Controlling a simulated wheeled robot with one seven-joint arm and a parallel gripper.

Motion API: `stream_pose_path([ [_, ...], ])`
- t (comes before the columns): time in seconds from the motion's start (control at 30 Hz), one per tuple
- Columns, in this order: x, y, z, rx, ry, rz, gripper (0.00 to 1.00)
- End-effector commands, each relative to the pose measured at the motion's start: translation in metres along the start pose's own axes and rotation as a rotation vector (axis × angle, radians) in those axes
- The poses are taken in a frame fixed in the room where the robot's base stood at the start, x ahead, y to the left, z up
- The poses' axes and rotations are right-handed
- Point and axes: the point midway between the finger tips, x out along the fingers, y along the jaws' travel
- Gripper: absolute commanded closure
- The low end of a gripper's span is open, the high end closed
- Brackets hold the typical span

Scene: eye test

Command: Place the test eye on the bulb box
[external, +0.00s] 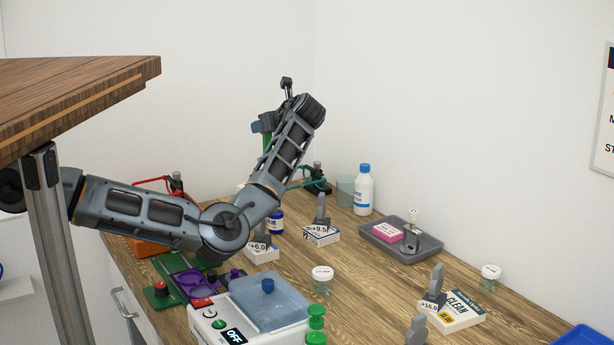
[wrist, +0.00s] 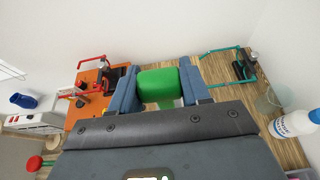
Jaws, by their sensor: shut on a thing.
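My gripper (wrist: 157,72) is shut on a green block-like thing (wrist: 158,88), held between its two blue fingers. In the external view my gripper (external: 262,127) is raised above the back of the bench, and part of the green thing (external: 267,142) shows below it, clear of the bench. I cannot tell whether it is the test eye. I cannot tell which thing is the bulb box.
An orange base with a red frame (wrist: 88,103) is left of my gripper; a teal frame (wrist: 222,52) is right. A white bottle (external: 364,190), grey tray (external: 372,240) and white device (external: 215,322) stand on the bench (external: 380,290). A raised wooden tabletop (external: 70,95) is at left.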

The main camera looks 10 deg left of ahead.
Motion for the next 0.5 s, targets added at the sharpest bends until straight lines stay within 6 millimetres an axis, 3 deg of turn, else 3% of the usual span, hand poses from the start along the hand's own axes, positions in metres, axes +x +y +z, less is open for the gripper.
stream_pose_path([
  [0.1, -0.017, 0.0, 0.001, -0.01, -0.002, 0.008, 1.0],
  [0.2, -0.013, 0.001, 0.002, -0.012, -0.003, 0.014, 1.0],
  [0.5, 0.055, 0.004, -0.006, -0.011, -0.004, 0.016, 1.0],
])
